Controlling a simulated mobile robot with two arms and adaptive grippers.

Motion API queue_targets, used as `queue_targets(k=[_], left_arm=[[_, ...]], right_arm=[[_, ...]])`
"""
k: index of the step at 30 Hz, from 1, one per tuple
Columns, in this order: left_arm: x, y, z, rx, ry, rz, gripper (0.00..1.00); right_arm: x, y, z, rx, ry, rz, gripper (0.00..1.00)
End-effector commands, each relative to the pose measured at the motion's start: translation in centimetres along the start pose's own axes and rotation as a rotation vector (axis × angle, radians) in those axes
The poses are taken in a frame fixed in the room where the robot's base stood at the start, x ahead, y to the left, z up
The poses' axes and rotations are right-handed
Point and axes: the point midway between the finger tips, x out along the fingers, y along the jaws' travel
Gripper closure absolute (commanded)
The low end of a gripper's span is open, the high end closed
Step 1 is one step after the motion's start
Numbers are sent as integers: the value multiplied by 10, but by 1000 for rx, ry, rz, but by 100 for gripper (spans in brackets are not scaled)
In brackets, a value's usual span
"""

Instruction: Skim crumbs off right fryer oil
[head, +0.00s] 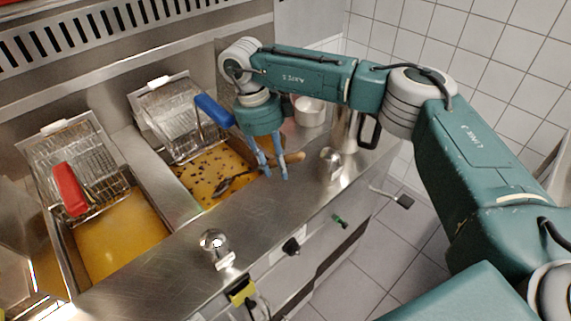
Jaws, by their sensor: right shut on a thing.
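The right fryer's oil (203,171) is orange-yellow, with many dark crumbs scattered over its surface. A skimmer (295,157) with a wooden handle reaches from the steel front ledge over the oil. Its dark head (222,188) is at the oil's front part; I cannot tell whether it is under the surface. My right gripper (273,172) points down at the vat's right front corner and is shut on the skimmer near its handle. My left gripper is out of view.
The left fryer (120,240) holds clear yellow oil. A red-handled basket (70,175) hangs behind it; a blue-handled basket (175,115) hangs behind the right vat. Round metal knobs (213,240) stand on the front ledge. A white container (309,111) stands behind my gripper.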

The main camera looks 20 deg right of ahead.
Motion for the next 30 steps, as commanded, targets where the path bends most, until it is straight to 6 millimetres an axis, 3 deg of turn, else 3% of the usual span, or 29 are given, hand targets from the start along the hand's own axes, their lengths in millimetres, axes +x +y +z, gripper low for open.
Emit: queue_targets(k=[1, 5, 21, 30], left_arm=[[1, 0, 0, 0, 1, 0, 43], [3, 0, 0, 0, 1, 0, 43], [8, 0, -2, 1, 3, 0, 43], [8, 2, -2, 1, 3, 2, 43]], right_arm=[[6, 10, 6, -20, 2, 5, 100], [8, 7, 5, -20, 3, 7, 100], [11, -45, -19, -12, 2, 3, 100], [11, -55, -25, -14, 2, 3, 100]])
